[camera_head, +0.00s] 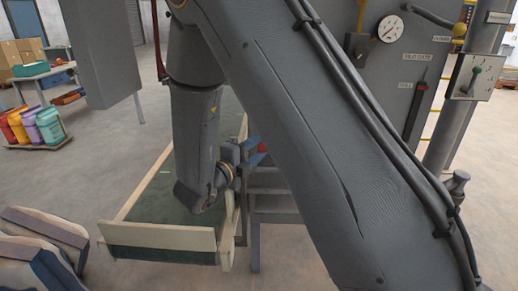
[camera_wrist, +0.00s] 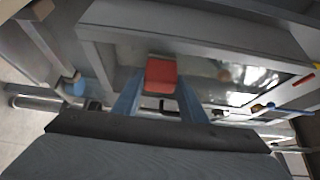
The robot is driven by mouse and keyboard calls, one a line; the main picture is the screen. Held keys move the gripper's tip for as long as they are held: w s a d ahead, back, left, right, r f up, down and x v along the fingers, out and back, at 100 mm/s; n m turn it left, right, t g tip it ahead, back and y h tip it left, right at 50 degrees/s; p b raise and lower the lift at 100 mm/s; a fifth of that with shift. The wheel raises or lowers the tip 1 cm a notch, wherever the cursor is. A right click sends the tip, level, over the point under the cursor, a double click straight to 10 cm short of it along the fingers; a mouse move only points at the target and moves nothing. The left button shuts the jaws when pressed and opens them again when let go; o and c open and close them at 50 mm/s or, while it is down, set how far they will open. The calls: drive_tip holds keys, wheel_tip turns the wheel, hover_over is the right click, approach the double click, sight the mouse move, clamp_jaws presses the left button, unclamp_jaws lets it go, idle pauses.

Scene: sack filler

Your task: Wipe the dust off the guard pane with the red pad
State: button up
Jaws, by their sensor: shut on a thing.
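My gripper (camera_wrist: 160,92) has blue fingers and is shut on the red pad (camera_wrist: 161,72) in the wrist view. The pad is held between the fingertips, against or just in front of the guard pane (camera_wrist: 208,67); I cannot tell if it touches. The pane looks glassy, with bright reflections at right and a grey frame. Dust on it is hard to make out. In the head view my arm hides the pane and most of the gripper; only a small bit of red pad (camera_head: 262,148) shows.
A conveyor (camera_head: 165,195) with a dark green belt and pale rails lies left of my gripper. Filled sacks (camera_head: 42,240) are at lower left. A panel with a gauge (camera_head: 390,28) and levers stands at right.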

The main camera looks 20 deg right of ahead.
drive_tip(key=shift+w+d, duration=0.15)
drive_tip(key=shift+w, duration=0.3)
drive_tip(key=shift+d, duration=0.1)
